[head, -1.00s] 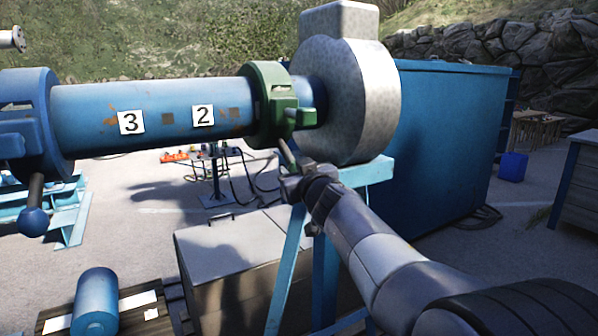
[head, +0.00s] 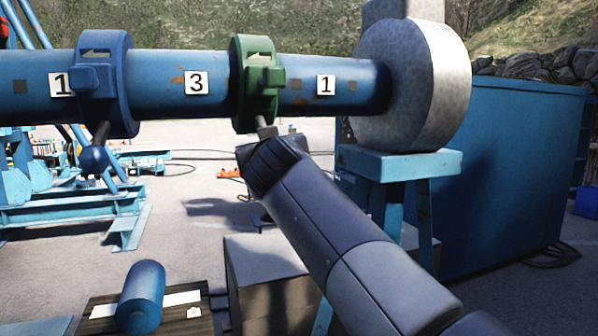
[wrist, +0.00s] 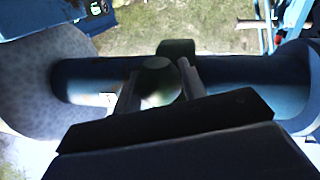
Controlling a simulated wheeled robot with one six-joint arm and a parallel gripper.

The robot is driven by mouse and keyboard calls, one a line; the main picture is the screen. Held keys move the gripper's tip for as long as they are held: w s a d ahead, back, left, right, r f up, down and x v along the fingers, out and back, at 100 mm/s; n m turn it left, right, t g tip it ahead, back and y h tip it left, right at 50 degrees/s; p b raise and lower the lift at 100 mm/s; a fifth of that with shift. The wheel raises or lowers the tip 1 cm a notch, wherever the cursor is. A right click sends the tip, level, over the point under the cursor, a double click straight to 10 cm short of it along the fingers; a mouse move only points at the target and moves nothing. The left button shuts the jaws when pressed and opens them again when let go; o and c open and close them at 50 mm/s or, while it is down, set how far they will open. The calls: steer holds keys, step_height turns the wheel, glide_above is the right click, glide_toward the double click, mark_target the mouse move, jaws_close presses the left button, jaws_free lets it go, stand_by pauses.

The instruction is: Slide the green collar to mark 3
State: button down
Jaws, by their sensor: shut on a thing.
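The green collar (head: 257,85) is around the blue pipe (head: 150,82), just right of the white "3" label (head: 196,83) and left of a "1" label (head: 326,84). No "2" label shows. My gripper (head: 266,131) is below the collar, largely hidden behind my wrist in the head view. In the wrist view, my gripper's two fingers (wrist: 158,88) are on either side of a rounded, dark green knob (wrist: 156,72) of the collar and shut on it. The collar's body is dark there against the pipe.
A blue collar (head: 117,85) with a ball-ended lever (head: 95,158) is around the pipe left of the "3". Another "1" label (head: 62,84) is beyond it. A grey speckled disc (head: 420,85) closes the right end, above a blue stand (head: 400,163). Bare pipe lies between the collars.

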steer(key=shift+s+a+r+b, duration=0.1)
steer(key=shift+s+a+b, duration=0.25)
steer(key=shift+a, duration=0.5)
steer(key=shift+s+a+f+b, duration=0.1)
steer(key=shift+s+a+b, duration=0.2)
steer(key=shift+a, duration=0.6)
steer(key=shift+s+a+r+b, duration=0.1)
steer(key=shift+s+a+b, duration=0.25)
steer(key=shift+a, duration=0.5)
steer(key=shift+w, duration=0.1)
steer(key=c, duration=0.9)
jaws_free()
steer(key=shift+a, duration=0.2)
steer(key=s+b, duration=0.1)
steer(key=s, duration=0.2)
steer(key=s+d, duration=0.1)
steer(key=s, duration=0.3)
steer(key=s+b, duration=0.1)
steer(key=s, duration=0.2)
steer(key=shift+s+d+b, duration=0.2)
steer(key=shift+s+b, duration=0.1)
steer(key=shift+s, duration=0.1)
steer(key=shift+w, duration=0.1)
